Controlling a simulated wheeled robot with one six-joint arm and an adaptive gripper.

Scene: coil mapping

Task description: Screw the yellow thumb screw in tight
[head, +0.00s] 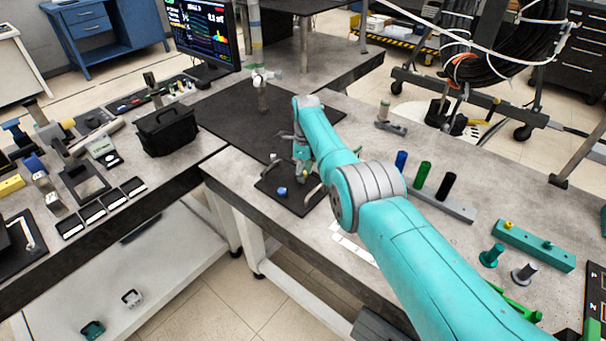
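A small yellow knob (508,225), which looks like a thumb screw, stands on top of a teal-green block (540,248) at the right, apart from my gripper. My gripper (303,176) points down over a small black plate (296,205) near the middle of the picture. A small yellow spot shows right at the fingertips; I cannot tell whether it is a screw or whether the fingers touch it. A blue knob (282,191) stands on the plate left of the gripper. The fingers are too small and partly hidden to tell open from shut.
A grey rack (449,206) with blue, green and black cylinders stands to the right, near green and grey pegs (491,256). The dark mat (235,118) behind is mostly clear.

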